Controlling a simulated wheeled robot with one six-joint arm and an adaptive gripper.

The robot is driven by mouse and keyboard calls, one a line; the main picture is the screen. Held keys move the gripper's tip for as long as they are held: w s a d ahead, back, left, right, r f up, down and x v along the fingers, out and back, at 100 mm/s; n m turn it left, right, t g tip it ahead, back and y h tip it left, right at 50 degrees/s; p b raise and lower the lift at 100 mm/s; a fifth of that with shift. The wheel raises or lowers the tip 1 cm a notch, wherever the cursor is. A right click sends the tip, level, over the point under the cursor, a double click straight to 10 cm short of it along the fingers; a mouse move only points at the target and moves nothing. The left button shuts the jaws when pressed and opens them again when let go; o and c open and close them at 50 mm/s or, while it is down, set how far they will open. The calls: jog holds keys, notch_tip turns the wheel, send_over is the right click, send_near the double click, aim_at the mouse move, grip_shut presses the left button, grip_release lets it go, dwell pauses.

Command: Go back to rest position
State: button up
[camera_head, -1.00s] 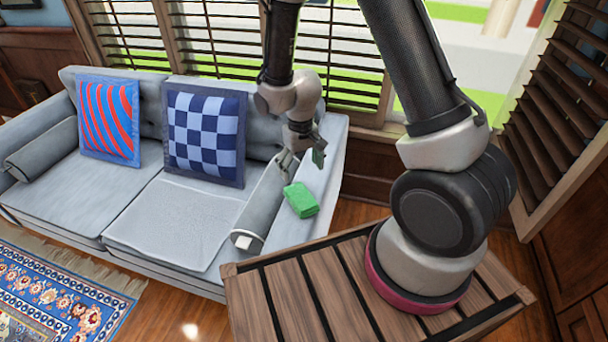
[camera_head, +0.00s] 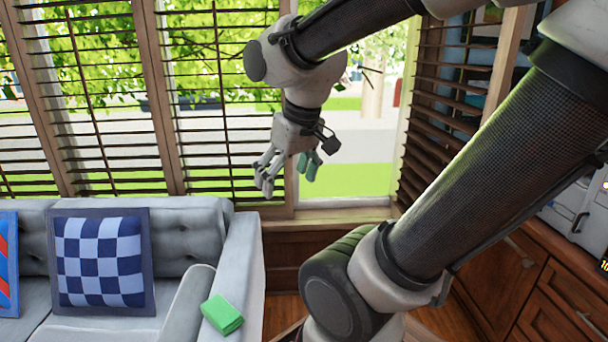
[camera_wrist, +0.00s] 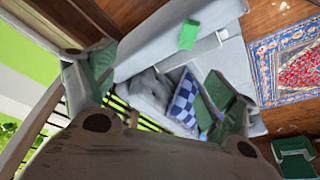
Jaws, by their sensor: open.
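My gripper (camera_head: 287,172) is open and empty, raised in front of the window in the head view. Its fingers point down, and green pads show on the fingertips. A green block (camera_head: 222,315) lies on the right armrest of the grey sofa (camera_head: 245,262), below and left of my gripper and well apart from it. The wrist view looks down past my spread fingers. There the green block (camera_wrist: 188,34) shows on the sofa armrest.
Slatted blinds (camera_head: 100,110) and a window frame stand behind my gripper. A checkered cushion (camera_head: 103,262) rests on the sofa. A wood cabinet (camera_head: 540,290) is at the right. A patterned rug (camera_wrist: 289,58) lies on the floor in the wrist view.

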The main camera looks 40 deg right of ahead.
jog(key=s, duration=0.1)
jog(key=s+r, duration=0.1)
jog(key=s, duration=0.1)
jog(key=s+d, duration=0.1)
jog(key=shift+s+d+r, duration=0.1)
jog(key=shift+s+r, duration=0.05)
jog(key=shift+r, duration=0.2)
jog(key=shift+o, duration=0.5)
